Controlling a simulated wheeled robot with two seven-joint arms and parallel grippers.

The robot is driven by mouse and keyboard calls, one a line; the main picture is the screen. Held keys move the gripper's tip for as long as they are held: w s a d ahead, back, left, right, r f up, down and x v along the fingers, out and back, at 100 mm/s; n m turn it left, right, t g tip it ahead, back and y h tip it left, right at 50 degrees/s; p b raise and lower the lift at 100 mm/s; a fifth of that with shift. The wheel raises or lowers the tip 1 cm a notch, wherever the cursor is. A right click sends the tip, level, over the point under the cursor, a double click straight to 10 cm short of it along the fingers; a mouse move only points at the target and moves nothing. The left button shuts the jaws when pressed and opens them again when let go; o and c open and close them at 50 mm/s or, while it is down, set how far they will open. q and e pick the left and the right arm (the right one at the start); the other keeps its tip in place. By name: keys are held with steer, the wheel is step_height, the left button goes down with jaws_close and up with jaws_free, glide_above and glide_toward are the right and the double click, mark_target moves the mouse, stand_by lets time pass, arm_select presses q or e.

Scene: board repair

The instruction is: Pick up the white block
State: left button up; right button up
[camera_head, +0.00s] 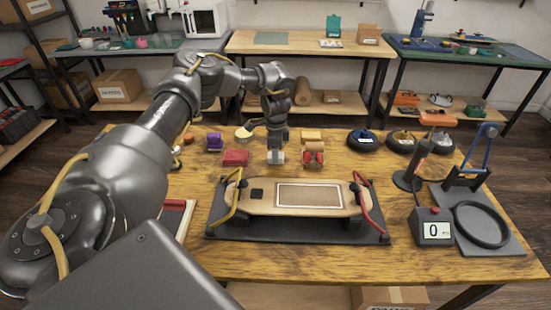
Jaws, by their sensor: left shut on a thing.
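The white block (275,157) is a small pale cube near the middle of the wooden table, behind the skateboard deck. My left gripper (277,147) points down over it and is shut on it. The fingertips cover the block's upper part. I cannot tell whether the block touches the table. My right gripper is not in view.
The deck (250,210) is clamped on a dark base (225,232) in front. A red block (235,157) stands left of the gripper and a box with red rolls (314,156) right. Black wheels (362,140) and a scale (433,228) are further right.

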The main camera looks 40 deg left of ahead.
arm_select(q)
steer(key=shift+r, duration=0.15)
steer(key=shift+r, duration=0.25)
step_height(320, 180, up, 3)
steer(key=shift+d+f+b, duration=0.15)
steer(key=shift+b, duration=0.15)
steer(key=s+d+r, duration=0.7)
steer(key=d+r, duration=0.2)
steer(key=d, duration=0.2)
steer(key=shift+s+d+r+p, duration=0.25)
steer(key=shift+d+p, duration=0.05)
steer(key=shift+p, duration=0.15)
steer(key=o, duration=0.4)
steer(key=shift+c, duration=1.4)
